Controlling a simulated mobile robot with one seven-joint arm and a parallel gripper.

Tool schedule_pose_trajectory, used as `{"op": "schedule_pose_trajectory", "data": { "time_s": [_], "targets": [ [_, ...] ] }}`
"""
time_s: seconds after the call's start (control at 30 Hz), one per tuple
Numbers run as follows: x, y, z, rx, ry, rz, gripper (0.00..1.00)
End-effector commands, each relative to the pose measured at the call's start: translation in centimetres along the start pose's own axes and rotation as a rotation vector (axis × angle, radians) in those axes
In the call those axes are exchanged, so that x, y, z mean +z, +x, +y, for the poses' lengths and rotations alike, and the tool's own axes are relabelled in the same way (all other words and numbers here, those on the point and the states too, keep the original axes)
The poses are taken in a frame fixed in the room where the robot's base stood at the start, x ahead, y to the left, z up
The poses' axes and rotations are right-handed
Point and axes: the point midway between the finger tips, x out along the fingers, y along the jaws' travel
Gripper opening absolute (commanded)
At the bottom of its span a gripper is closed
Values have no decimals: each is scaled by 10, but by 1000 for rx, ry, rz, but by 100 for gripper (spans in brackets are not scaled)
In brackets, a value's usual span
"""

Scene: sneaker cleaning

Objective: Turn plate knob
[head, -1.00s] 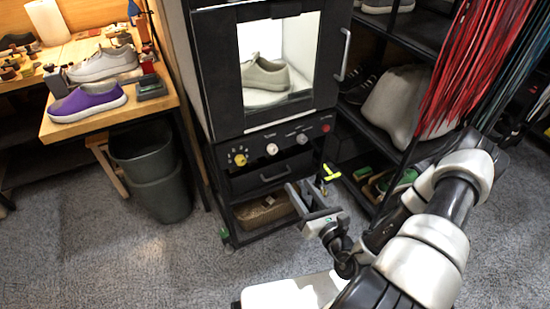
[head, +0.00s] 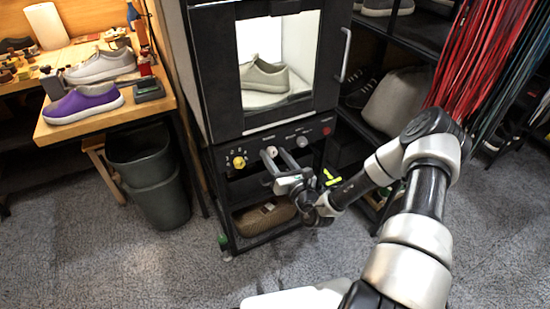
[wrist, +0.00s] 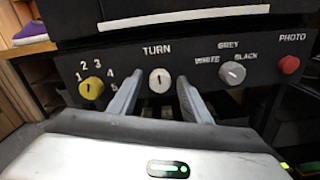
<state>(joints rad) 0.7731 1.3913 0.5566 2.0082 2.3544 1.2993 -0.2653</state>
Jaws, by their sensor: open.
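The control panel under the lit cabinet has a white knob labelled TURN (wrist: 160,82), with a yellow numbered knob (wrist: 91,88) to its left and a grey WHITE/GREY/BLACK knob (wrist: 232,74) to its right. My gripper (wrist: 158,84) is open and points at the panel, with the TURN knob between its two fingers in the wrist view. I cannot tell whether the fingertips reach around it. In the head view the gripper (head: 274,153) is close to the panel at the TURN knob (head: 271,152). A beige shoe (head: 263,76) stands inside the cabinet.
A red PHOTO button (wrist: 289,65) is at the panel's right end. An open shelf holding a brown basket (head: 262,217) is under the panel. A bin (head: 150,176) and a workbench with a purple shoe (head: 83,103) are at left. Red laces (head: 480,60) hang at right.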

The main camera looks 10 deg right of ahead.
Motion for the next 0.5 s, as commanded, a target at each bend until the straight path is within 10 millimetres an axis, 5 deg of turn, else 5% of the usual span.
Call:
{"op": "schedule_pose_trajectory", "data": {
  "time_s": [0.3,0.5],
  "targets": [
    [0,2,0,0,0,1,43],
    [0,2,0,0,0,1,9]
  ]
}}
